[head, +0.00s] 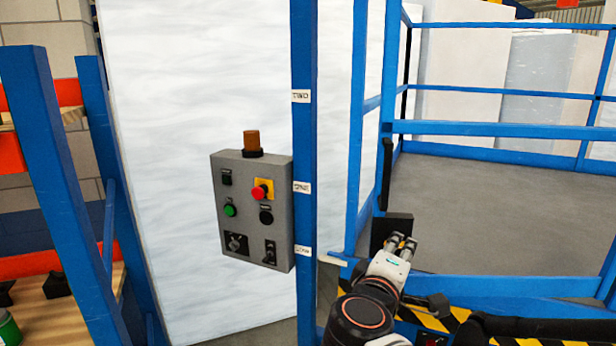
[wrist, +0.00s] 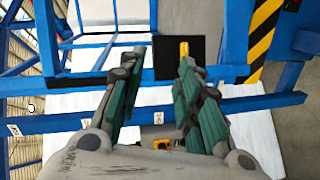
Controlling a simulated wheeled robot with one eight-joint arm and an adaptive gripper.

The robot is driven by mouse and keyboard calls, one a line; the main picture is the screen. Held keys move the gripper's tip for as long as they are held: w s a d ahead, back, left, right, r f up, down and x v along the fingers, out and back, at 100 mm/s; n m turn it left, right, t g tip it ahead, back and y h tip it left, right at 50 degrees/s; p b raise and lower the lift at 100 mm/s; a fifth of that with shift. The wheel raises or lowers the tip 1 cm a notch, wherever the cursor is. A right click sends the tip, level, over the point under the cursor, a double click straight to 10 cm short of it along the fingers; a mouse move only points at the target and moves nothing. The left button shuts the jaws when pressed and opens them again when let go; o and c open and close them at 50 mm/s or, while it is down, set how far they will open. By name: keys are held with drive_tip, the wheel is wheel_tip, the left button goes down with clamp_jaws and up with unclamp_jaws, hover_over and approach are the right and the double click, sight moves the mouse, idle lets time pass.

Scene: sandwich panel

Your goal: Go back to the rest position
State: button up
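My gripper (head: 400,243) is in the lower right middle of the head view, at the end of my raised arm. It appears in front of a small black box (head: 391,222) by the blue frame. In the wrist view its two fingers (wrist: 160,64) are spread apart, with nothing held between them. A black plate with a yellow piece (wrist: 166,58) shows beyond the fingertips. I cannot tell whether the gripper touches it.
A grey control box (head: 226,240) with buttons, switches and an orange lamp hangs on a blue post (head: 305,130) left of my gripper. Blue railings (head: 480,130) enclose a grey platform (head: 500,210) at right. A shelf (head: 70,318) stands at far left.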

drive_tip(key=s+d+f+m+g+y, duration=0.1)
drive_tip(key=s+d+f+m+g, duration=0.2)
drive_tip(key=d+f, duration=0.25)
drive_tip(key=s+a+f+m+g+y+b, duration=0.2)
drive_tip(key=s+f+m+y, duration=0.4)
drive_tip(key=s, duration=0.5)
wheel_tip(320, 180, down, 3)
drive_tip(key=shift+s+a+r+m+g+y+b, duration=0.15)
drive_tip(key=shift+s+a+m+g+y+b, duration=0.15)
drive_tip(key=shift+m+g+b, duration=0.5)
drive_tip(key=shift+o, duration=0.2)
drive_tip(key=shift+p, duration=0.3)
